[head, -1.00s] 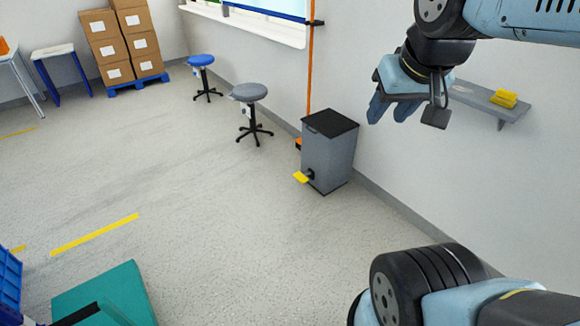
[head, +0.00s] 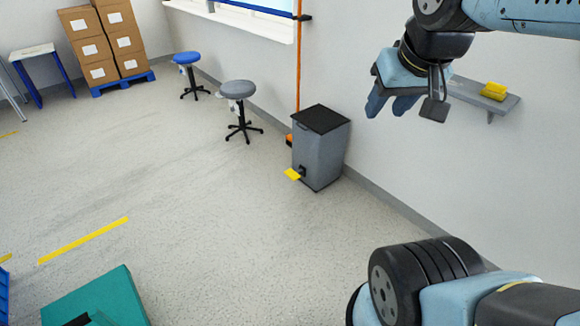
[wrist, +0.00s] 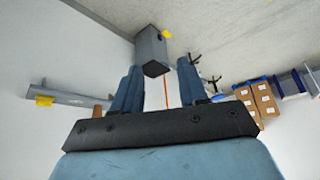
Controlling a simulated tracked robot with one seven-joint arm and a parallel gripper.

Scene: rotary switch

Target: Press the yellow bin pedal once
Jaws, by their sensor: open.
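The yellow pedal (head: 292,174) sticks out low at the front left of a grey bin (head: 318,158) with a black lid, which stands on the floor against the right wall. The pedal also shows in the wrist view (wrist: 167,33), at the base of the bin (wrist: 150,45). My gripper (head: 390,106) is open and empty, raised in the air to the right of the bin in the head view, well apart from the pedal. In the wrist view its fingers (wrist: 158,88) are spread, with the bin beyond them.
A grey stool (head: 238,90) and a blue stool (head: 187,60) stand behind the bin along the wall. A shelf (head: 465,92) with a yellow object is on the right wall. A teal object (head: 100,298) is at lower left. The floor before the bin is clear.

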